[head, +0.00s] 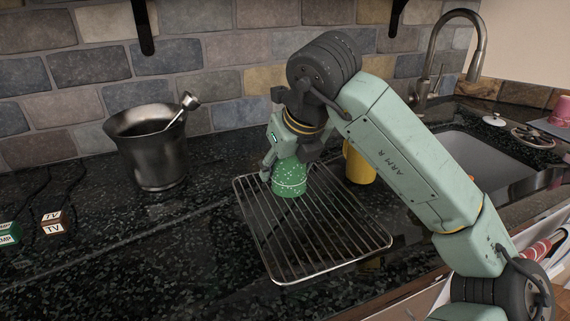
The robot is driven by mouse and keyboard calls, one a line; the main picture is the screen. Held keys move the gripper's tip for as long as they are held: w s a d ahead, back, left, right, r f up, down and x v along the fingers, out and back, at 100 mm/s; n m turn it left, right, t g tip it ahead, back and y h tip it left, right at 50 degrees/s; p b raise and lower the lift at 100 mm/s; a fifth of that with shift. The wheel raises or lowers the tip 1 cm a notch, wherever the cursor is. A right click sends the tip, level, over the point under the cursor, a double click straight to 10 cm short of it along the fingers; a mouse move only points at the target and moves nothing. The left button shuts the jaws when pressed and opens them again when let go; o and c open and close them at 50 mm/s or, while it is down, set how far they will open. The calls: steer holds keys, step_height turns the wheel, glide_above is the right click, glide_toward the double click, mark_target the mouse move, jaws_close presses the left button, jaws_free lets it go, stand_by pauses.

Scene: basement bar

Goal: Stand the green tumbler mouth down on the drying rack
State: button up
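The green tumbler (289,180), speckled with a pale band near its lower end, is upright at the far left part of the wire drying rack (318,270). Its wider end faces down and its lower rim appears to touch the wires. The mouth itself does not show. My gripper (285,166) points down over the tumbler's narrower upper end. One finger is close along its left side; the other is mostly hidden. I cannot tell whether the fingers press on the tumbler or stand slightly apart.
A yellow cup (358,164) stands just beyond the rack, partly behind my arm. A dark metal bucket (153,150) with a utensil is at the left. Small labelled blocks (54,226) lie far left. A sink (480,160) with a tap (437,60) is at the right. The rack's near part is empty.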

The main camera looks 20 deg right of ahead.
steer(key=o, duration=0.3)
steer(key=shift+o, duration=0.2)
steer(key=w+p+v, duration=0.1)
steer(key=p+v, duration=0.3)
steer(key=v, duration=1.5)
steer(key=shift+r+p, duration=0.4)
steer(key=shift+r, duration=0.1)
steer(key=shift+a, duration=0.1)
